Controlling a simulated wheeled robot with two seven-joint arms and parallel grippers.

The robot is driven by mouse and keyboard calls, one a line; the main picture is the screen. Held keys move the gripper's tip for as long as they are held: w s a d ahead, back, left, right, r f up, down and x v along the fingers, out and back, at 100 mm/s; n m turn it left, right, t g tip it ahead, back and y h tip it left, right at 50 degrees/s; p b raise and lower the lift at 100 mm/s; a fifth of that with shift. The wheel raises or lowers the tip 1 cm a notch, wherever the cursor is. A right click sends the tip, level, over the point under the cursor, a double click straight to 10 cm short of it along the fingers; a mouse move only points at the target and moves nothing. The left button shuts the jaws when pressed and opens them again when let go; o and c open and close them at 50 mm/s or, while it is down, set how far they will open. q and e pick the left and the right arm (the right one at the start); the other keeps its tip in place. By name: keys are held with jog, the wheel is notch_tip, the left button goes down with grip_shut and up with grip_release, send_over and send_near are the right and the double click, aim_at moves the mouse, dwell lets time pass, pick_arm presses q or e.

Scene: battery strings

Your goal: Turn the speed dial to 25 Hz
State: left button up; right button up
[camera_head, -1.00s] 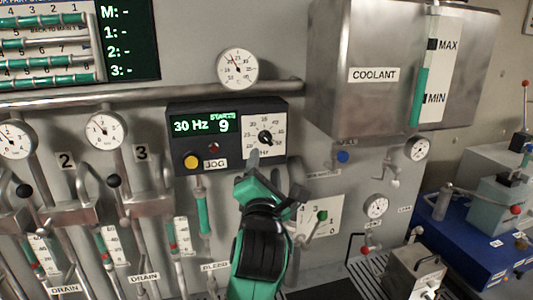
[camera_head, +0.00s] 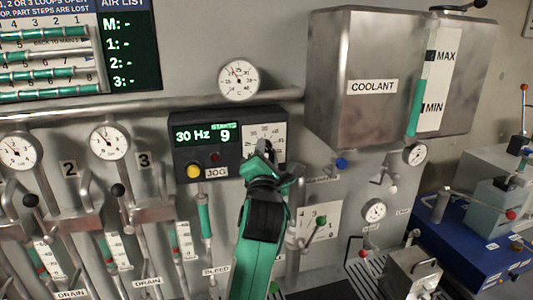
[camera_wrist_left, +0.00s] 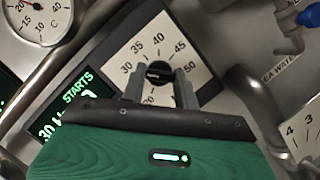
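The speed dial (camera_wrist_left: 158,72) is a black round knob on a white scale plate (camera_head: 275,131) marked in steps around it. The black control box's green display (camera_head: 205,135) reads 30 Hz and STARTS 9. My left gripper (camera_head: 266,152) is in front of the dial and hides the knob in the head view. In the left wrist view the two grey fingers of this gripper (camera_wrist_left: 160,84) are apart, one at each side of the knob. Whether they touch it I cannot tell. My right gripper is not in view.
A yellow button (camera_head: 194,171) and a small red one (camera_head: 215,157) are on the box, left of the dial. A pipe (camera_head: 170,104) runs above the box. The steel coolant tank (camera_head: 350,115) juts out at the right. Valves and gauges lie below.

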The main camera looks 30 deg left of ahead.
pick_arm(q)
jog(key=c, duration=0.3)
jog(key=shift+f+n+b, duration=0.15)
jog(key=shift+n+b, duration=0.15)
jog(key=shift+b, duration=0.15)
jog(key=shift+f+n+y+b, duration=0.1)
jog(key=shift+n+y+b, duration=0.4)
jog(key=shift+n+b, duration=0.25)
jog(key=n+y+b, duration=0.1)
jog(key=n+b, duration=0.1)
jog(key=n+y+b, duration=0.1)
jog(key=n+b, duration=0.1)
jog(key=n, duration=0.1)
jog(key=shift+w+d+f+g+b, duration=0.1)
jog(key=shift+g+b, duration=0.2)
jog(key=shift+b, duration=0.05)
jog(key=shift+w+r+n+g+y+b, duration=0.1)
jog(key=shift+n+g+y+b, duration=0.35)
jog(key=shift+n+b, duration=0.45)
jog(key=shift+r+n+g+y+b, duration=0.1)
jog(key=shift+n+g+y+b, duration=0.15)
jog(key=shift+n+y+b, duration=0.65)
jog(key=shift+n+h, duration=0.25)
